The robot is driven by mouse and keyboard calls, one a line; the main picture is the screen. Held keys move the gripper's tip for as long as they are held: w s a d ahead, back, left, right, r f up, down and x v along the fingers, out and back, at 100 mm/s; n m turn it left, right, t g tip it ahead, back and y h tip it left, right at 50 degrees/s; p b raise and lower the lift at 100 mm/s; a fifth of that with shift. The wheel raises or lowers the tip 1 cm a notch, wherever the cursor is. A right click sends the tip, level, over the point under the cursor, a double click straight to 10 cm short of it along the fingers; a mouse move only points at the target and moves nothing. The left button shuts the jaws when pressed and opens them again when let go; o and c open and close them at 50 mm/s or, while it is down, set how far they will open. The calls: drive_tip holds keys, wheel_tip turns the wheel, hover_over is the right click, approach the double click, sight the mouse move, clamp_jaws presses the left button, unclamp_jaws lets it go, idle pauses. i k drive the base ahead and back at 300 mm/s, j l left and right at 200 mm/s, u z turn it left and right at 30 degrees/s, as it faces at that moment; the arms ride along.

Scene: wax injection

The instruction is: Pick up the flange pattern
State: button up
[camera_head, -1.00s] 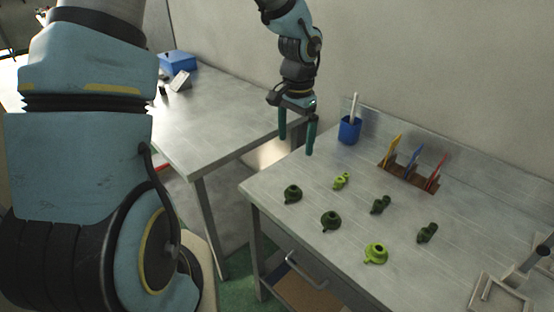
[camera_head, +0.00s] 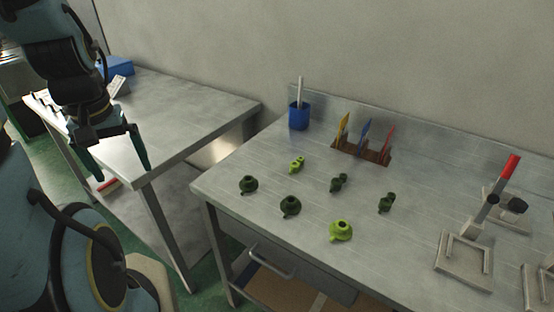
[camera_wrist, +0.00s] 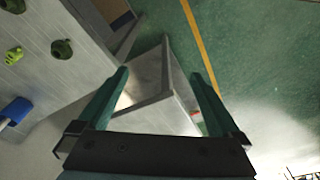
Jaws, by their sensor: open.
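Several small green wax patterns stand on the right bench. Three are round with a wide flange base: a dark green one (camera_head: 248,185) at left, another dark green one (camera_head: 290,206) in the middle, and a bright yellow-green one (camera_head: 341,231) at front. Three narrower pieces stand behind: one bright (camera_head: 298,164) and two dark (camera_head: 338,184) (camera_head: 386,203). My gripper (camera_head: 118,166) is open and empty, pointing down near the left table's front corner, left of all patterns.
A blue cup (camera_head: 299,116) and a rack of coloured tools (camera_head: 361,152) stand at the bench's back. Metal fixtures (camera_head: 465,260), one with a red handle, stand at right. The left table (camera_head: 190,120) holds a blue box (camera_head: 115,66). A gap separates the tables.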

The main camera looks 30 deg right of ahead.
sight(340, 230)
drive_tip(key=z, duration=1.7)
drive_tip(key=k+j, duration=0.6)
drive_tip(key=i+j, duration=0.3)
drive_tip(key=j, duration=0.1)
